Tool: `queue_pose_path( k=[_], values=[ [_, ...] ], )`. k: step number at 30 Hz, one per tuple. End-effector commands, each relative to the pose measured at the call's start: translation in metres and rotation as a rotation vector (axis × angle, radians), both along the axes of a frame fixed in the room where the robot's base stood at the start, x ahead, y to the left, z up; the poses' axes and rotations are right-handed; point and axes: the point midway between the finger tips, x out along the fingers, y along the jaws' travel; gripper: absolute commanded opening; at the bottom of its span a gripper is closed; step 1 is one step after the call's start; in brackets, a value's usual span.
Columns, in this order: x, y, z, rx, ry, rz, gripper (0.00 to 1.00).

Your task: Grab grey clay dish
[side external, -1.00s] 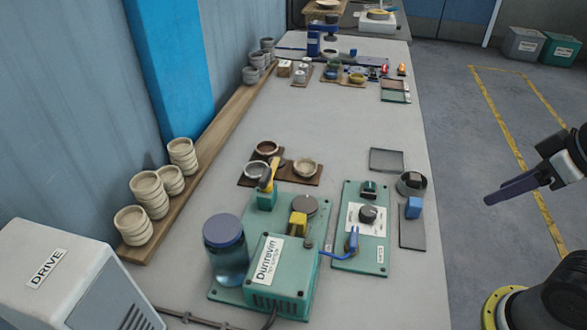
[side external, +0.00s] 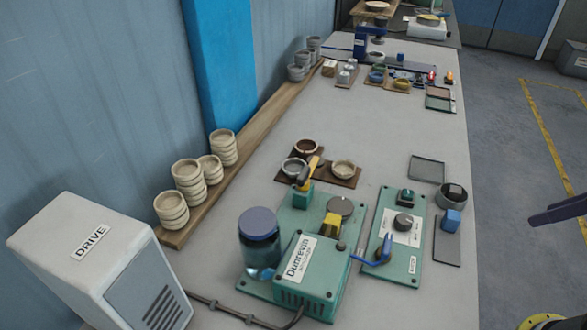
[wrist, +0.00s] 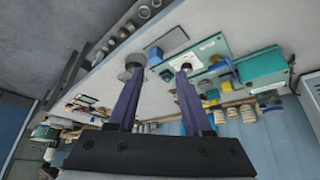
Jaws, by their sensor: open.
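Three dishes sit on brown boards mid-table in the side external view: a light grey one (side external: 294,168) at the left, a dark brown-rimmed one (side external: 306,147) behind, and a cream one (side external: 343,169) at the right. A larger grey round container (side external: 451,195) stands at the table's right side. Stacked grey dishes (side external: 298,70) stand on the far end of the wall shelf. Which one is the named dish I cannot tell for sure. My gripper (wrist: 158,71) is open and empty in the wrist view. In the side view, its purple finger is right of the table, away from every dish.
A teal machine (side external: 310,270) with a blue-lidded jar (side external: 259,235) and a teal control panel (side external: 398,240) occupy the near table. A blue block (side external: 450,221) is by the grey container. Cream dish stacks (side external: 188,180) line the shelf. The table centre behind the boards is clear.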

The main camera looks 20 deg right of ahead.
Motion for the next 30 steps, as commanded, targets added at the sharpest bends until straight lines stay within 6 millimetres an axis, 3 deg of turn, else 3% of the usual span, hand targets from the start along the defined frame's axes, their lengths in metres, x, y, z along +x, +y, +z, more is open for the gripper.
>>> queue_pose_path(
  k=[12,21,30],
  values=[
    [0.0,0.0,0.0,0.0,0.0,0.0,0.5],
    [0.0,0.0,0.0,0.0,0.0,0.0,1.0],
    [0.0024,0.0005,0.0036,-0.011,-0.011,0.024,1.0]
  ],
)
